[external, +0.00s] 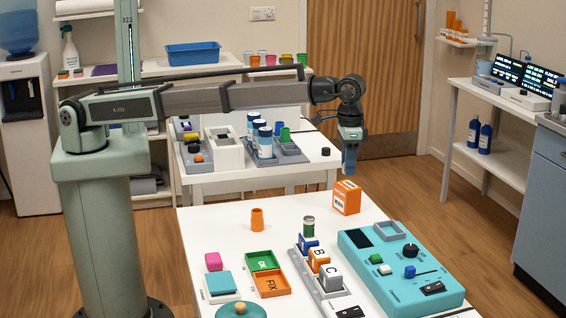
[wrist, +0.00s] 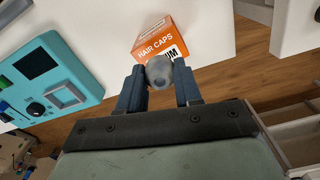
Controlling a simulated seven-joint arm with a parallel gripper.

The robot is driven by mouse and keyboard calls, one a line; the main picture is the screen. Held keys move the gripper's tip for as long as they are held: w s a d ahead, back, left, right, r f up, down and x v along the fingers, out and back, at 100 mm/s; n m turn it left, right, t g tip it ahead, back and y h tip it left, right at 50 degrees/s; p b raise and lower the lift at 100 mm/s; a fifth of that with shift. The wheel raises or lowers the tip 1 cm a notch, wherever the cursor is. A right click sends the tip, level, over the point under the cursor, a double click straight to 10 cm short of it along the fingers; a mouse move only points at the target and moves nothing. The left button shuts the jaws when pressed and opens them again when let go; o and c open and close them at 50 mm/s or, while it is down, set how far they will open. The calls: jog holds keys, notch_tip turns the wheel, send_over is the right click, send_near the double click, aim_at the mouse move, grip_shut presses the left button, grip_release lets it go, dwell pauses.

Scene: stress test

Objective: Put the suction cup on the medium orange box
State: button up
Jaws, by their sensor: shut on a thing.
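My gripper (external: 349,172) points down above the far right part of the white table. In the wrist view its two dark fingers (wrist: 158,70) are shut on a small rounded grey suction cup (wrist: 159,74). In the wrist view the box (wrist: 168,40) shows "HAIR CAPS" and a partly hidden word ending in "UM". The suction cup covers part of its label there. In the external view I cannot make out the cup.
A teal control panel (external: 388,270) with knobs and a slider lies in front of the box. A small can (external: 308,227) and a grey rack (external: 322,283) of lettered blocks stand to the left. The table edge is close behind the box.

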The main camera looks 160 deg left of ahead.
jog(key=shift+f, duration=1.65)
jog(key=shift+f, duration=0.15)
jog(key=o, duration=1)
notch_tip(320, 180, up, 12)
jog(key=shift+r, duration=0.2)
jog(key=shift+f, duration=0.1)
